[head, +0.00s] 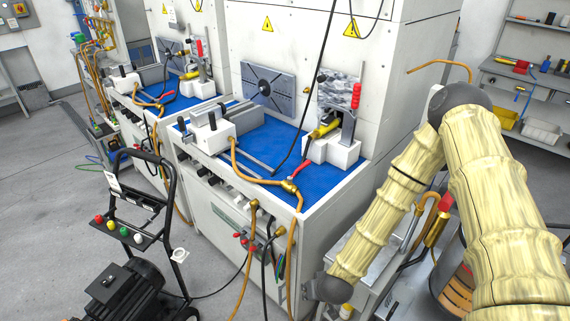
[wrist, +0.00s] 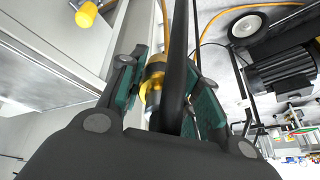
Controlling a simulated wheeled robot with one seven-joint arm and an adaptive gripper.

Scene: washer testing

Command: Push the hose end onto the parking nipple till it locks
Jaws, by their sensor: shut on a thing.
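In the wrist view my gripper (wrist: 160,88) is shut on a brass-coloured hose end (wrist: 154,72), which lies between the green finger pads. An orange hose (wrist: 165,22) runs up the picture from near it. A black hose-like length (wrist: 179,55) passes close in front and covers part of the hose end. A yellow knob-like part (wrist: 87,15) shows at the upper left, apart from my gripper; I cannot tell whether it is the parking nipple. In the head view my arm reaches down to the bottom middle, and my gripper and the held hose end are hidden or out of frame.
The test bench with a blue mat (head: 262,150) has orange and black hoses hanging down its front. A black-framed cart (head: 165,215) with coloured knobs and a motor (head: 122,293) stands at the lower left. Shelves (head: 530,95) stand at the right. Grey floor (head: 40,190) is open at the left.

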